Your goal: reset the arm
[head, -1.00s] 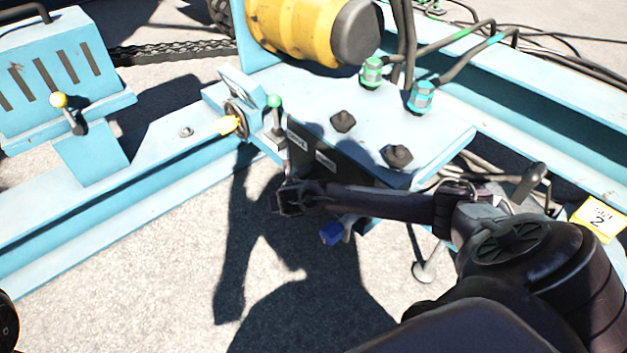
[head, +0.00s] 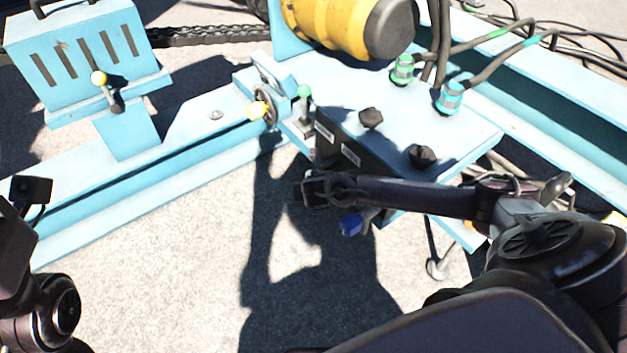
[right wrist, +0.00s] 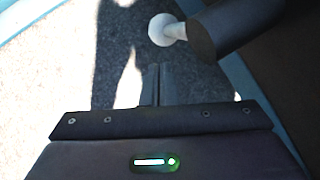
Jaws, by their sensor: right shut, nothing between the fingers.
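My right arm reaches in from the right in the head view. Its gripper (head: 312,190) hangs in front of the dark front panel of the light-blue machine. In the right wrist view the two fingers (right wrist: 157,85) are together with nothing between them. My left arm shows at the left edge of the head view. A dark boxy part at its end (head: 31,189) is above the ground by the blue rail. Its fingers cannot be made out.
The light-blue control block (head: 400,118) carries black knobs, a green-topped lever (head: 304,92) and hose fittings. A blue knob (head: 351,225) sits below my right gripper. A white knob (right wrist: 162,29) shows near the fingers. A yellow drum (head: 335,22) lies behind. Ground (head: 190,240) between the arms is clear.

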